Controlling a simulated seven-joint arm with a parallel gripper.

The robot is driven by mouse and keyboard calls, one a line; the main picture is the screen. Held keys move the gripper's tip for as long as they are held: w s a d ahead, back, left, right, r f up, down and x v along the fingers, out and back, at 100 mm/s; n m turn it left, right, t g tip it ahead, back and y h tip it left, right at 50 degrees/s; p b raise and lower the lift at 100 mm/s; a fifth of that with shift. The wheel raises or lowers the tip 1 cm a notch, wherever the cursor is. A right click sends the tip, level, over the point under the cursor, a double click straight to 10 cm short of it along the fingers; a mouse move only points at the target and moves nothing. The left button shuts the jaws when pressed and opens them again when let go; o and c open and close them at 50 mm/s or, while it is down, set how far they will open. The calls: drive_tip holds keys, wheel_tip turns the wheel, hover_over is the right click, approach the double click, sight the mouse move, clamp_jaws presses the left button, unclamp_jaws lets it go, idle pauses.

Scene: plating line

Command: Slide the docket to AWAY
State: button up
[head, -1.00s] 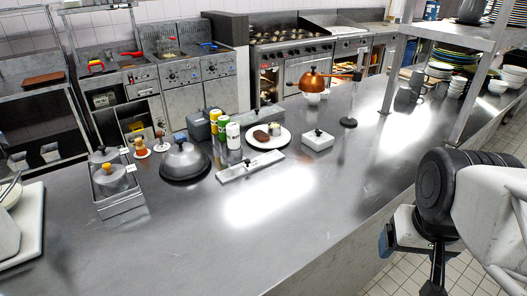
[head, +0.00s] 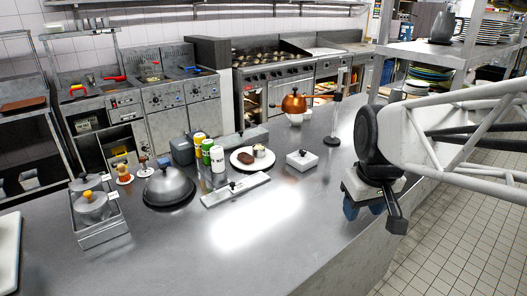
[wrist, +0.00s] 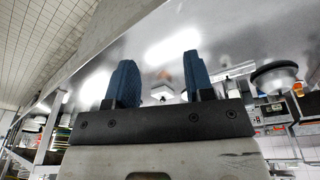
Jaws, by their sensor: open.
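A long, flat pale bar (head: 248,189) lies on the steel counter in front of the plate, with a small dark knob standing up near its middle. It looks like the docket's slide rail, but I cannot make out the docket itself or any AWAY lettering. My gripper (head: 364,208) is at the right of the head view, near the counter's front edge, well to the right of the bar. In the wrist view its two blue fingers (wrist: 160,80) are wide apart with nothing between them.
A white box with a dark knob (head: 304,164) stands between bar and gripper. Left of the bar are a domed lid (head: 168,185) and a tray of lidded pots (head: 103,236). Behind it are bottles (head: 217,160) and a plate (head: 246,167). The front counter is clear.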

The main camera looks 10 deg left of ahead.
drive_tip(key=w+a+n, duration=0.4)
drive_tip(key=w+a, duration=0.3)
drive_tip(key=w, duration=0.4)
drive_tip(key=n+g, duration=0.2)
drive_tip(key=n, duration=0.8)
approach(232, 183)
drive_tip(key=shift+s+d+f, duration=0.25)
drive_tip(key=shift+d+f, duration=0.1)
drive_tip(key=shift+d, duration=0.05)
drive_tip(key=shift+w+a+f, duration=0.2)
drive_tip(key=shift+a+f, duration=0.15)
drive_tip(key=shift+a, duration=0.15)
drive_tip(key=shift+f, duration=0.15)
drive_tip(key=shift+f, duration=3.7)
drive_tip(key=shift+c, duration=0.3)
clamp_jaws()
